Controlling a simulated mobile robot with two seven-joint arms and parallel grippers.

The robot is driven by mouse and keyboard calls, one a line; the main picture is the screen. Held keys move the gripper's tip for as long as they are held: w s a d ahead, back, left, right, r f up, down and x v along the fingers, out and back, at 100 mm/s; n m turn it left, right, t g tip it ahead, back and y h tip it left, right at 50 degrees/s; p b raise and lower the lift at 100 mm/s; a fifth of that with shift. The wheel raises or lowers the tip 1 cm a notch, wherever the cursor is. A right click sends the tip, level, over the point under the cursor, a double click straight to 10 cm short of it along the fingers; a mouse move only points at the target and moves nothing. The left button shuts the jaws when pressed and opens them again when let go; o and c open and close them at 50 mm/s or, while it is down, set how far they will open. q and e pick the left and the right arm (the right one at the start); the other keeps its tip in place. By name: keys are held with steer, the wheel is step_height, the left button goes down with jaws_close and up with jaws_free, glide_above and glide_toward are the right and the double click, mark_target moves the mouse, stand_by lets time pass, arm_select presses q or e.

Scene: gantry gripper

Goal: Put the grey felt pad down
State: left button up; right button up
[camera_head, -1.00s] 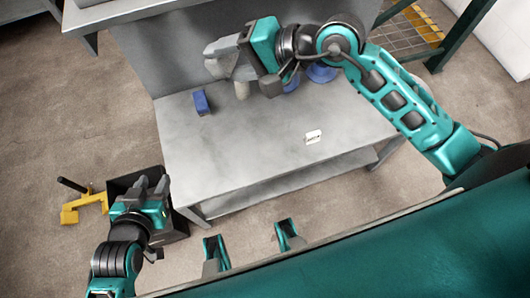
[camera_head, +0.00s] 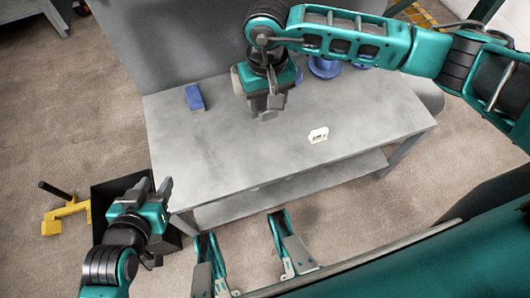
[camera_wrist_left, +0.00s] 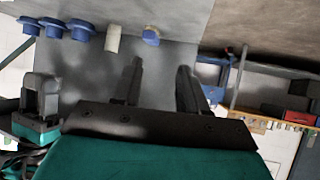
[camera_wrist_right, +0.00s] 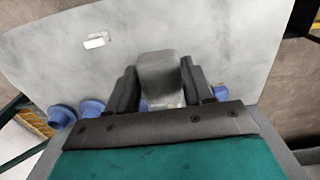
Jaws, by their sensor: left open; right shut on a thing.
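The grey felt pad (camera_wrist_right: 160,78) sits between the two fingers of my right gripper (camera_wrist_right: 162,88) in the right wrist view, and the gripper is shut on it. In the head view my right gripper (camera_head: 267,104) points down over the grey table (camera_head: 230,150), behind the white label. The pad is hard to tell from the dark fingers there, and I cannot tell whether it touches the tabletop. My left gripper (camera_head: 149,190) is open and empty, off the table's front left corner. Its spread fingers also show in the left wrist view (camera_wrist_left: 160,85).
A blue block (camera_head: 194,97) lies at the table's left. Blue round pieces (camera_head: 325,67) and a pale cylinder (camera_wrist_left: 112,38) stand toward the back. A small white label (camera_head: 318,135) lies right of centre. A black bin (camera_head: 108,190) and a yellow piece (camera_head: 66,216) are on the floor.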

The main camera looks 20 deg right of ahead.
steer(key=shift+f, duration=0.1)
steer(key=b, duration=0.4)
glide_above(266, 154)
step_height(266, 154, down, 15)
steer(key=shift+s+r, duration=0.1)
steer(key=shift+r, duration=0.05)
steer(key=shift+f, duration=0.5)
step_height(266, 154, down, 4)
steer(key=shift+r+b, duration=0.1)
steer(key=shift+b, duration=0.75)
arm_select(q)
steer(key=shift+w+d+f+h, duration=0.15)
steer(key=shift+d+f, duration=0.25)
steer(key=shift+f, duration=0.25)
steer(key=shift+w+d+f+h, duration=0.15)
steer(key=shift+d+f, duration=0.2)
steer(key=shift+f, duration=0.25)
arm_select(e)
steer(key=o, duration=0.9)
steer(key=shift+o, duration=0.2)
